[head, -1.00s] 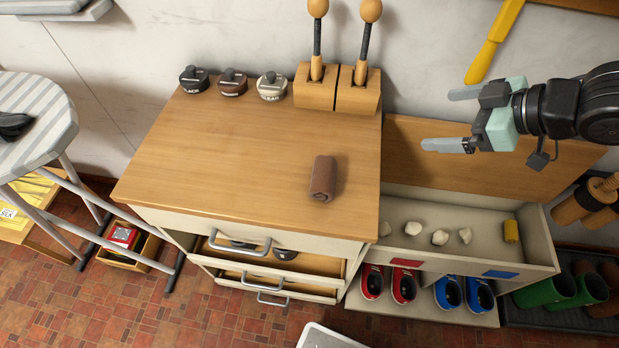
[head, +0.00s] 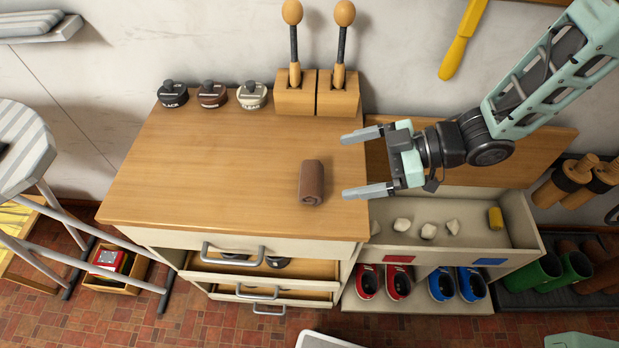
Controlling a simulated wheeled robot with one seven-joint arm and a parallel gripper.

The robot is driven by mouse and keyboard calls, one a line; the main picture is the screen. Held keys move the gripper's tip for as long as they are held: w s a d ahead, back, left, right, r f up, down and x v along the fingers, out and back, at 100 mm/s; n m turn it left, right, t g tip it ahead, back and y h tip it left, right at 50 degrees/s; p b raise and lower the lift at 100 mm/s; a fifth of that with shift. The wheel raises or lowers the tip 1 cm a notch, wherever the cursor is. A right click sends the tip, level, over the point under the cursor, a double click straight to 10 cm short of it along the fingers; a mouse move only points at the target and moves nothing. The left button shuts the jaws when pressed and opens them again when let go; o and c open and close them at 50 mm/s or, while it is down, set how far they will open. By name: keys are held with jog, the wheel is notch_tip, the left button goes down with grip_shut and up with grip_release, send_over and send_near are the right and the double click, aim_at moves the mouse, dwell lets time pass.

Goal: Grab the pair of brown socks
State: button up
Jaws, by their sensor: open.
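The brown socks (head: 311,184), rolled into one bundle, lie on the right part of the wooden cabinet top (head: 200,185). My gripper (head: 354,164) comes in from the right, with its two fingers spread and pointing left toward the socks. It is empty. In the picture the fingertips are a short way right of the bundle and do not appear to touch it. How high the gripper is above the top is hard to tell.
Three polish tins (head: 212,95) and a wooden block with two ball-topped handles (head: 316,92) stand along the back edge. An open bin with white lumps (head: 520,225) and shoes (head: 399,282) are at right. The drawers (head: 240,268) are partly open.

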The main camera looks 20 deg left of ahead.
aim_at(314, 175)
jog(key=shift+f+p+x, duration=0.15)
jog(key=shift+p+x, duration=0.1)
jog(key=shift+x, duration=1.5)
jog(key=shift+f+p+x, duration=0.2)
jog(key=shift+x, duration=1.6)
jog(key=shift+d, duration=0.15)
jog(key=shift+c, duration=0.3)
jog(key=c, duration=1)
